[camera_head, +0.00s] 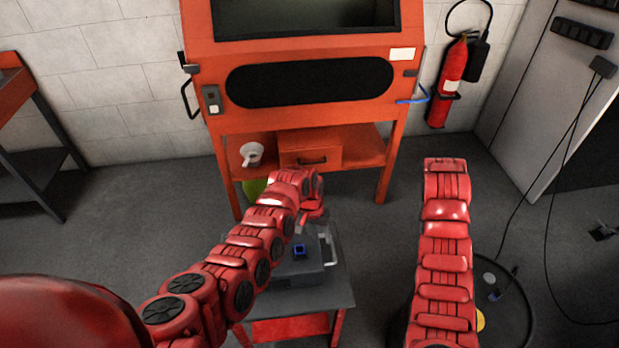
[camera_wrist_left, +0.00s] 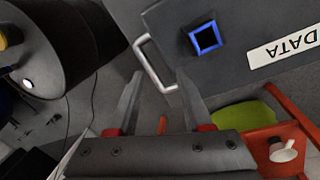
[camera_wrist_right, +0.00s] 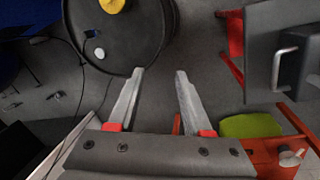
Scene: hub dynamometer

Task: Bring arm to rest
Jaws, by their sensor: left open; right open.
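My left arm reaches over a dark grey box (camera_head: 298,273) on a small cart, and my left gripper (camera_head: 314,214) hangs near it, partly hidden by the wrist. In the left wrist view the jaws (camera_wrist_left: 158,82) are open and empty. The box's pale handle (camera_wrist_left: 155,65) shows beyond and between the fingertips; I cannot tell the gap. A blue square (camera_wrist_left: 205,38) and a DATA label (camera_wrist_left: 285,48) are on the box. My right arm extends forward on the right, and its gripper is hidden in the head view. In the right wrist view the right jaws (camera_wrist_right: 160,82) are open and empty over the floor.
An orange cabinet (camera_head: 300,130) stands ahead, with a white funnel-like thing (camera_head: 251,154) on its shelf. A dark drum (camera_wrist_right: 125,35) is at the right, beside my right arm. Cables lie on the floor. A fire extinguisher (camera_head: 453,70) hangs on the wall.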

